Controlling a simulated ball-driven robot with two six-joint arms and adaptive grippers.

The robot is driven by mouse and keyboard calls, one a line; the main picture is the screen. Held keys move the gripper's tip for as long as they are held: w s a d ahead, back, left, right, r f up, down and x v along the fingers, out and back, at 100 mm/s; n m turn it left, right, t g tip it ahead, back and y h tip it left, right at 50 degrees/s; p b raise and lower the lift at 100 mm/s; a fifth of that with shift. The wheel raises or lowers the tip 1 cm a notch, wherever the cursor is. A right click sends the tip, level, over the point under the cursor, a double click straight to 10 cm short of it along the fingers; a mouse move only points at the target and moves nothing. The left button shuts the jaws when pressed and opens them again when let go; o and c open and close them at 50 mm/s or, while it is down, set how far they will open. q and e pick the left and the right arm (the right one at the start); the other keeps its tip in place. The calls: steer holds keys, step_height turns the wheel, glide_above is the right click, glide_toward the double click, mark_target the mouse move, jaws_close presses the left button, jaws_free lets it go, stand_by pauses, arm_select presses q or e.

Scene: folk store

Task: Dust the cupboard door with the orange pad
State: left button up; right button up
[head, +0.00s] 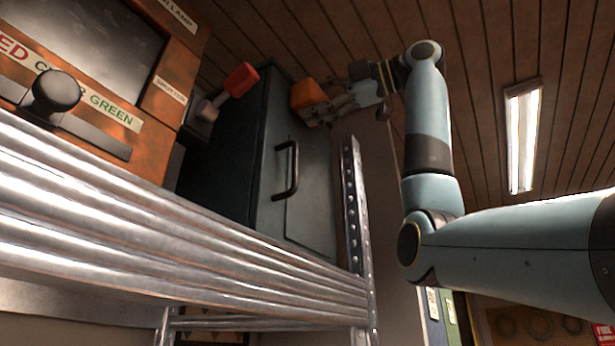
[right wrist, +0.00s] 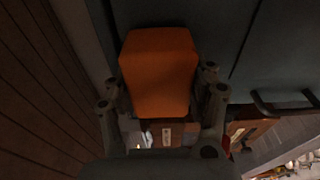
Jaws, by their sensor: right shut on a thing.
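The orange pad (head: 306,94) is in my right gripper (head: 322,110), which is shut on it near the top of the dark grey-green cupboard door (head: 311,180). The door has a black curved handle (head: 287,171) and looks closed. In the right wrist view the pad (right wrist: 158,72) fills the space between the fingers of my right gripper (right wrist: 160,100), with the door (right wrist: 285,55) behind and to the right. I cannot tell whether the pad touches the door. My left gripper is not in view.
A ribbed metal shelf (head: 150,215) runs across the front, with a perforated upright (head: 354,215) right of the cupboard. A wooden box (head: 150,75) with a black knob stands at the left. A red-ended lever (head: 240,80) sticks out near the cupboard. A ceiling lamp (head: 523,137) hangs at right.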

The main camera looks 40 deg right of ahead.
mark_target(312, 87)
steer(key=shift+d, duration=0.25)
steer(key=shift+w+a, duration=0.1)
steer(key=shift+w, duration=0.05)
steer(key=shift+s+a+p, duration=0.15)
steer(key=shift+s+a, duration=0.1)
steer(key=shift+a, duration=0.4)
steer(key=shift+s+a+p, duration=0.1)
steer(key=shift+s+a, duration=0.15)
steer(key=shift+a, duration=0.35)
steer(key=shift+s+a+p, duration=0.15)
steer(key=shift+s+a, duration=0.1)
steer(key=shift+a, duration=0.4)
steer(key=shift+s+d+f+b, duration=0.1)
steer(key=shift+s+d+b, duration=0.15)
steer(key=shift+s, duration=0.25)
steer(key=shift+a+b+v, duration=0.1)
steer(key=shift+b+v, duration=0.15)
steer(key=shift+v, duration=0.85)
steer(key=shift+a+b+v, duration=0.15)
steer(key=shift+b+v, duration=0.05)
steer(key=shift+v, duration=0.95)
steer(key=shift+s, duration=0.25)
